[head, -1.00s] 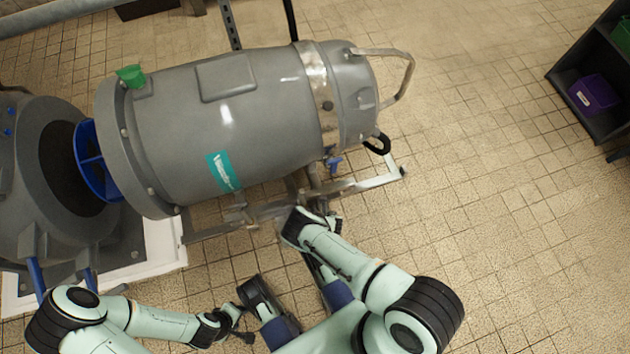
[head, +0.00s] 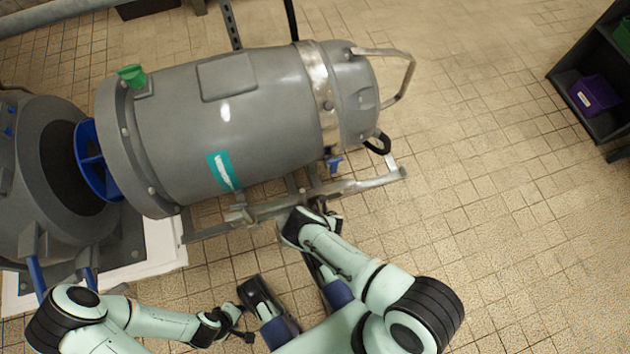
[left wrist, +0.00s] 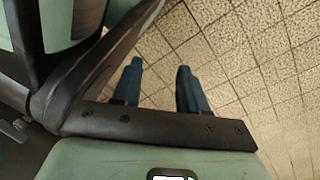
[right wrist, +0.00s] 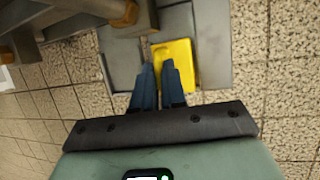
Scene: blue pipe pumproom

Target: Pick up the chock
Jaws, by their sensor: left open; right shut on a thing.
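The yellow chock (right wrist: 186,72) shows in the right wrist view as a flat yellow piece at my right fingertips, beside grey metal. My right gripper (right wrist: 157,68) has its two blue-grey fingers close together, shut on the chock; the exact contact is hard to make out. In the head view my right gripper (head: 332,222) is beside the metal frame under the large grey motor, and the chock is hidden there. My left gripper (left wrist: 158,78) is open and empty above the tiled floor. It also shows low in the head view (head: 247,336).
The large grey motor (head: 250,115) sits on a metal frame (head: 350,188) just beyond my right arm. A grey pump housing (head: 35,170) stands at the left. A dark shelf (head: 590,85) with a purple bin (head: 594,95) is at the right. Tiled floor at the right is clear.

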